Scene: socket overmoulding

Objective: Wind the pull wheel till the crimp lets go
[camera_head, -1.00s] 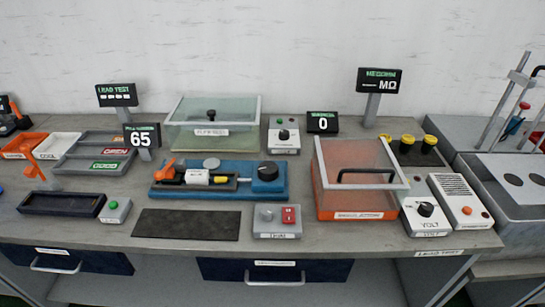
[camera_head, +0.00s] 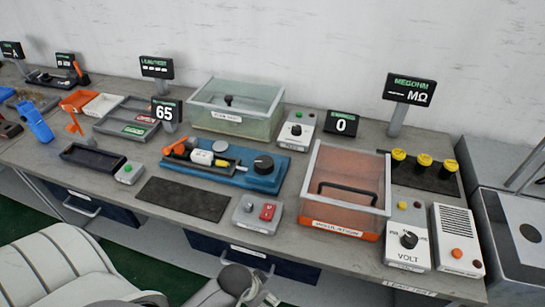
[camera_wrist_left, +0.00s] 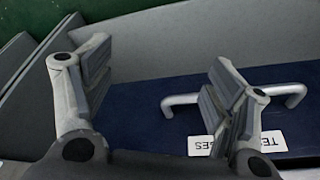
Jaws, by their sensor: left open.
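The blue pull tester (camera_head: 225,167) sits mid-bench in the head view. Whether a crimp is clamped there is too small to tell. The display (camera_head: 165,112) behind it reads 65. My left gripper (camera_wrist_left: 158,88) is open and empty in the left wrist view, in front of a dark blue drawer, well away from the wheel. My right gripper is not in view.
A red-lidded insulation box (camera_head: 348,190) and a green-tinted clear box (camera_head: 236,107) flank the tester. A switch box (camera_head: 257,214) and a dark mat (camera_head: 183,198) lie in front. The drawer (camera_wrist_left: 190,90) has a protruding handle (camera_wrist_left: 236,94).

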